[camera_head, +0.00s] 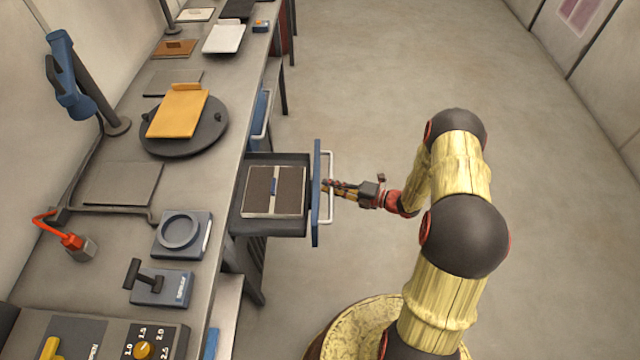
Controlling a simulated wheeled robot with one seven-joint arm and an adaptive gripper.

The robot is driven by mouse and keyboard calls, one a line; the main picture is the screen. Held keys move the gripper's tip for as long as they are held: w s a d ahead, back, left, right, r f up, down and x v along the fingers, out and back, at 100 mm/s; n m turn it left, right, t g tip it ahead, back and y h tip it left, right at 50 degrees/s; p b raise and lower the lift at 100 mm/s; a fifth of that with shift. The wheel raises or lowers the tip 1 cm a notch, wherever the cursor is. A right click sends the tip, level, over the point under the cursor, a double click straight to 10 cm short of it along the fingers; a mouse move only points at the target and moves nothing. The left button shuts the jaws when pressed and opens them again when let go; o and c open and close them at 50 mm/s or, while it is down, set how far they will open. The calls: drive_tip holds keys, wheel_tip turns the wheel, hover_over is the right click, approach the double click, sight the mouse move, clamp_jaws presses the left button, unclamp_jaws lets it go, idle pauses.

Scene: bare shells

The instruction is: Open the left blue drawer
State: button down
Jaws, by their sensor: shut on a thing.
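A blue-fronted drawer (316,203) stands pulled out from under the grey workbench. Its dark tray (262,229) shows, with a flat brown-and-grey case (274,190) inside. A pale bar handle (331,165) runs along the blue front. My gripper (332,187) is shut on this handle from the right side, with the arm reaching in from the lower right. The fingertips are small and partly hidden at the handle. A second blue drawer front (259,112) with a pale handle sits farther back under the bench and looks closed.
The workbench (125,215) runs along the left with a round dark stand (183,140) bearing a yellow board (178,111), a blue lamp-like tool (68,80) and several small devices. The floor (400,60) right of the drawers is clear apart from my arm and base.

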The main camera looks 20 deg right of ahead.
drive_tip(key=shift+s+d+f, duration=0.1)
drive_tip(key=shift+s+d, duration=0.05)
drive_tip(key=shift+d, duration=0.05)
drive_tip(key=c, duration=1.8)
unclamp_jaws()
drive_tip(key=shift+c, duration=0.2)
drive_tip(key=v, duration=1.2)
